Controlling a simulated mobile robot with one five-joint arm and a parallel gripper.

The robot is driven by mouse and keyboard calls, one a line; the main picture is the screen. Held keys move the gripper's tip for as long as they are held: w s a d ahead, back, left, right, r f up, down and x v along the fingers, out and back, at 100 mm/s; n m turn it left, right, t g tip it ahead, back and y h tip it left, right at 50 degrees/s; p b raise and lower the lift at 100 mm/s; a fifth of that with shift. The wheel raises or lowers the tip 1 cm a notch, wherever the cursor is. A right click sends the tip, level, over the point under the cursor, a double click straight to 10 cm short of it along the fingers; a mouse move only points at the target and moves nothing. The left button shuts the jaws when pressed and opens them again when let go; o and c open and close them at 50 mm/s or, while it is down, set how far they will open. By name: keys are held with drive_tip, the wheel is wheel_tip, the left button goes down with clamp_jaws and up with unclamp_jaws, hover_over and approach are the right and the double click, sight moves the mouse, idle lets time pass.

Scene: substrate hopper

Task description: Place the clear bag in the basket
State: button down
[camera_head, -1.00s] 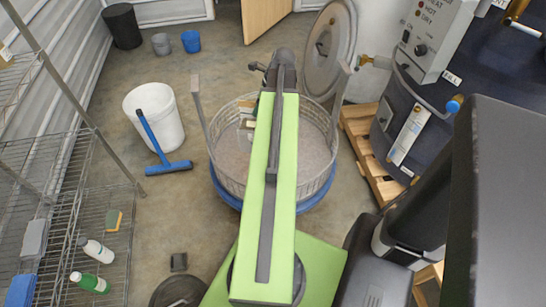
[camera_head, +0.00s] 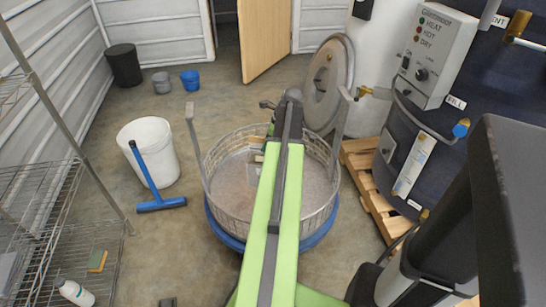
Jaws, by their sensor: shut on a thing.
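The basket (camera_head: 212,200) is a round wire-mesh basket with two upright grey arms, standing on a blue round base (camera_head: 318,236). My green arm reaches over it, and its end is above the basket's far half. My gripper (camera_head: 258,156) shows only in part, left of the arm, with small tan and pale pieces there. A pale, see-through patch, seemingly the clear bag (camera_head: 253,173), hangs there within the basket's outline. My gripper is shut on it. The arm hides much of the bag and the jaws, and I cannot tell whether the bag touches the basket floor.
A round metal lid (camera_head: 325,85) stands open behind the basket. A white bucket (camera_head: 150,150) with a blue squeegee (camera_head: 160,204) is at left, near a wire shelf (camera_head: 40,215). A dark tank with a control box (camera_head: 436,55) and a wooden pallet (camera_head: 372,190) are at right.

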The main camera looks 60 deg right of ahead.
sight(250, 148)
drive_tip(key=w+f+b, duration=0.1)
drive_tip(key=w, duration=0.1)
drive_tip(key=w+a+f+b, duration=0.1)
drive_tip(key=w+f, duration=0.1)
drive_tip(key=w, duration=0.1)
drive_tip(key=w+f+b, duration=0.2)
drive_tip(key=shift+w+a, duration=0.25)
drive_tip(key=f+b, duration=0.4)
drive_tip(key=shift+w+a, duration=0.1)
drive_tip(key=shift+w, duration=0.15)
drive_tip(key=c, duration=1.9)
unclamp_jaws()
drive_tip(key=shift+f, duration=0.1)
drive_tip(key=o, duration=0.4)
drive_tip(key=shift+r, duration=0.2)
